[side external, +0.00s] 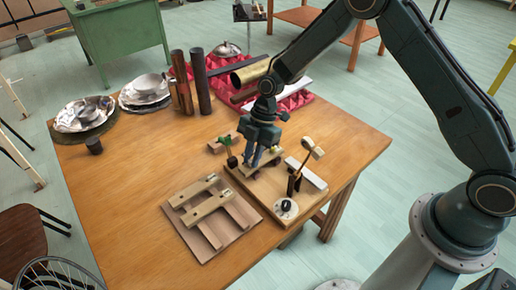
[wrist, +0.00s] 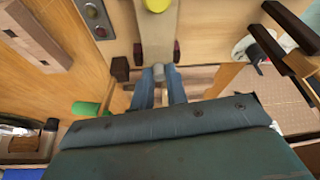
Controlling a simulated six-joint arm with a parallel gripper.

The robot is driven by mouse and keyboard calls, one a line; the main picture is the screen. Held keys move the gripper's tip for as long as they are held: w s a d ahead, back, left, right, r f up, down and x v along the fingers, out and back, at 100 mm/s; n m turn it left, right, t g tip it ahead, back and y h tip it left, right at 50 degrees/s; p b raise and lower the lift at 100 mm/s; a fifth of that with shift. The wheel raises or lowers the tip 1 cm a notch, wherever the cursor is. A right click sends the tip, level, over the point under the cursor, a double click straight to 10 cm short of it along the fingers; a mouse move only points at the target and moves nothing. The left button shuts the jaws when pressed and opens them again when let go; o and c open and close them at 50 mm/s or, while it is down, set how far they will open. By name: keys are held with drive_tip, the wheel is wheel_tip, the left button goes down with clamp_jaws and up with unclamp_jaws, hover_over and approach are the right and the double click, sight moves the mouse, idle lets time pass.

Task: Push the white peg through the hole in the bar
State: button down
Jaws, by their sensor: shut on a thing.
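My gripper (side external: 254,161) points down over the wooden base board (side external: 262,194) on the table. In the wrist view, the fingertips (wrist: 160,84) are closed on a short pale grey-white peg (wrist: 158,71). The peg's far end is close to a light wooden bar (wrist: 157,38) that has a yellow round spot and dark red pieces on both sides. I cannot tell whether the peg touches the bar or has entered it, and no hole shows there. In the side view the gripper hides the peg.
A flat panel with wooden strips (side external: 211,206) lies left of the base board. A green-topped post (side external: 225,142) and a round-headed wooden post (side external: 318,153) stand on either side of my gripper. Metal bowls (side external: 85,113) and upright tubes (side external: 202,80) stand behind. The table's front left is clear.

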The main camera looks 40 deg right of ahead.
drive_tip(key=c, duration=1.3)
unclamp_jaws()
drive_tip(key=shift+r, duration=0.1)
drive_tip(key=v, duration=1.3)
drive_tip(key=shift+w+d+r, duration=0.1)
drive_tip(key=shift+d+r, duration=0.05)
drive_tip(key=shift+r, duration=0.1)
